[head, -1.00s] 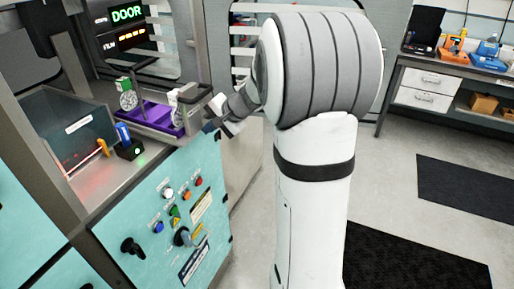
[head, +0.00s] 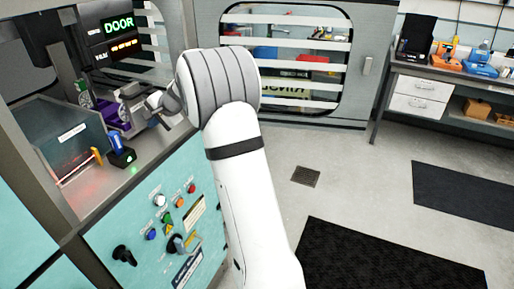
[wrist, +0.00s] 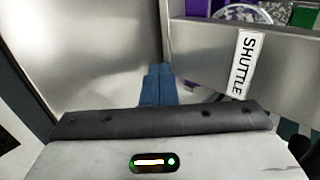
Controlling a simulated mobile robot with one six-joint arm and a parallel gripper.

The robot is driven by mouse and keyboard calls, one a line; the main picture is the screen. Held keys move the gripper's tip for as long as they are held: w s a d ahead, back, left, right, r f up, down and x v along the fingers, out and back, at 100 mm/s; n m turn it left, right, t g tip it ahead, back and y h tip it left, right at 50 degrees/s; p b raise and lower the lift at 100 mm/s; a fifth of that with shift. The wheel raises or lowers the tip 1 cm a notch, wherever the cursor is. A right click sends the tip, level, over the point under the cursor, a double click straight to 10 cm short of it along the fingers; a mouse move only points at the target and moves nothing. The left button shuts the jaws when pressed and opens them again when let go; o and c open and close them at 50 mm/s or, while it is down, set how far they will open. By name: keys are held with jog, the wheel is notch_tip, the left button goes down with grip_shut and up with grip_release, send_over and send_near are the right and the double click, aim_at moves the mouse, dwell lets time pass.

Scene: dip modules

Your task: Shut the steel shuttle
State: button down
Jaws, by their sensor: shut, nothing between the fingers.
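The steel shuttle (head: 134,104) is a grey tray in the machine's bay at the upper left of the head view, carrying purple fixtures (head: 112,112) with discs. In the wrist view its steel side (wrist: 285,55) with the SHUTTLE label fills the upper right. My gripper (head: 152,108) is at the right end of the shuttle in the head view. In the wrist view its blue fingers (wrist: 158,86) are together, empty, beside the shuttle wall. I cannot tell whether they touch it. How far the shuttle sits in the bay is partly hidden.
A blue-handled black block (head: 122,155) and a clear cover (head: 68,135) stand at the front of the bay. A teal panel (head: 145,235) with buttons and knobs is below. A shuttered cabinet (head: 285,60) is behind; the floor at right is open.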

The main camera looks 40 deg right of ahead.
jog(key=w, duration=0.1)
jog(key=w+a, duration=0.1)
jog(key=w, duration=0.1)
jog(key=shift+w+a+p, duration=0.15)
jog(key=shift+a+p, duration=0.2)
jog(key=shift+w+a+r, duration=0.1)
jog(key=shift+r, duration=0.2)
